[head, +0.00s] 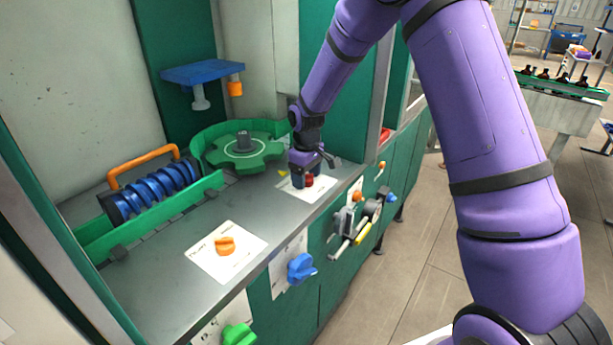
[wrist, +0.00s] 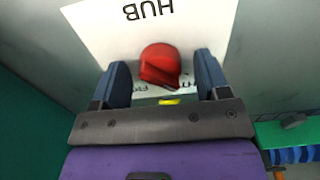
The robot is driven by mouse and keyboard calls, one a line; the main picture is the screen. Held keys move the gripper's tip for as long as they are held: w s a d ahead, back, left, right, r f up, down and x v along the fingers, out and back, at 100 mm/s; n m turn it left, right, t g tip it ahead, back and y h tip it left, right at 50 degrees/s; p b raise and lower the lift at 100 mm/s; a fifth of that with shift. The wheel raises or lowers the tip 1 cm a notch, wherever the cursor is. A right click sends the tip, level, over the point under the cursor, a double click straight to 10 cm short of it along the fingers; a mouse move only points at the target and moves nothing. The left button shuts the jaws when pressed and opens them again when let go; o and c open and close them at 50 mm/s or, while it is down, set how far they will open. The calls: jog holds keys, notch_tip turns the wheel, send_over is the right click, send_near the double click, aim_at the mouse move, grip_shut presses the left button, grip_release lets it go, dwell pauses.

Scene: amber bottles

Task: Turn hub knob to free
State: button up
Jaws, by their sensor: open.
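The hub knob (wrist: 160,66) is red and sits on a white label plate (wrist: 100,30) marked HUB, seen upside down in the wrist view. Smaller lettering beside the knob is partly hidden. In the head view the red knob (head: 309,181) shows at the tip of my gripper (head: 306,184), on the grey counter. My gripper (wrist: 160,85) is open in the wrist view, with one dark blue finger on each side of the knob. A gap shows between the knob and each finger. A small yellow mark (wrist: 169,102) lies near the gripper's palm.
A green star wheel (head: 240,150) and a blue screw (head: 155,190) with an orange handle stand behind on the counter (head: 165,265). An orange knob (head: 225,245) sits on another label. Blue (head: 301,268) and green (head: 238,335) knobs stick out of the front panel.

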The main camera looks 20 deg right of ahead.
jog(key=shift+c, duration=0.3)
jog(key=c, duration=0.9)
jog(key=shift+o, duration=0.2)
jog(key=shift+m, duration=0.3)
jog(key=m, duration=0.3)
jog(key=shift+m, duration=0.3)
jog(key=m, duration=1.3)
jog(key=shift+m, duration=0.3)
